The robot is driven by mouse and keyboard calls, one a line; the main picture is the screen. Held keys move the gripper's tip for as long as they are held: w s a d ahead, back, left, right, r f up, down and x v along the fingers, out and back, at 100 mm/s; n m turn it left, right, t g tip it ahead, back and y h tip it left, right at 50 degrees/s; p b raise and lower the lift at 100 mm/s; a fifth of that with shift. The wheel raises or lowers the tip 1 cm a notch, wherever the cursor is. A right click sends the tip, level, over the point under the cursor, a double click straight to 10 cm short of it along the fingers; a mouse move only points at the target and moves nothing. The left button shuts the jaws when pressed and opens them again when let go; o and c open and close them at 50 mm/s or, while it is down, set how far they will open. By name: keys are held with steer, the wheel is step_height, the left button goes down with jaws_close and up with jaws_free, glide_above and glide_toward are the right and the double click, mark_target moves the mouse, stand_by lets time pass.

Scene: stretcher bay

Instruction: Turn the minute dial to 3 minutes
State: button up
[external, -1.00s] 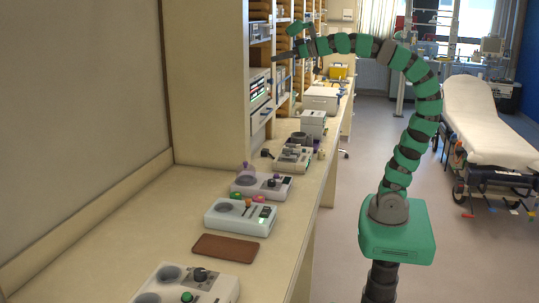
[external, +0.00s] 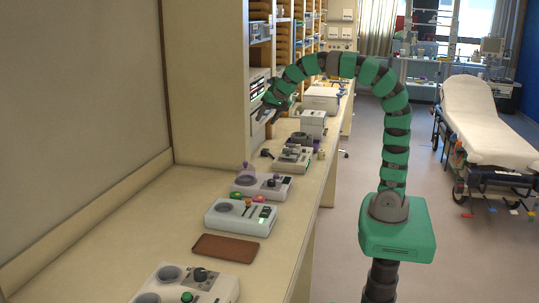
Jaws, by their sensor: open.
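My gripper (external: 267,114) hangs at the end of the green and black arm, in front of the shelf unit and above the far part of the counter. Its dark fingers are open, point downward and hold nothing. Several pale devices with knobs stand along the counter. The nearest device (external: 225,289) has a dark knob (external: 200,274) and a green knob (external: 187,297). A device further back (external: 283,192) also has a dark knob (external: 271,183). I cannot tell which knob is the minute dial, and no scale markings are readable. My gripper touches none of them.
A white device (external: 240,217) and a brown tray (external: 226,249) lie between the nearest and further devices. Another device (external: 293,158) and a stacked white box (external: 313,123) stand beyond. Shelves (external: 260,30) rise at the back. A stretcher (external: 485,125) stands right, across open floor.

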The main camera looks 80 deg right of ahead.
mark_target(272, 180)
steer(key=f+m+g, duration=0.1)
steer(key=f+m, duration=0.1)
steer(key=f, duration=0.7)
steer(key=s+f+m+g, duration=0.1)
steer(key=f+m+g, duration=0.1)
steer(key=f, duration=0.7)
steer(key=f+m+g+y+p, duration=0.1)
steer(key=f+m+g, duration=0.1)
steer(key=f, duration=0.7)
steer(key=shift+s+d+f, duration=0.2)
steer(key=shift+s+d, duration=0.1)
steer(key=shift+s, duration=0.05)
steer(key=c, duration=1)
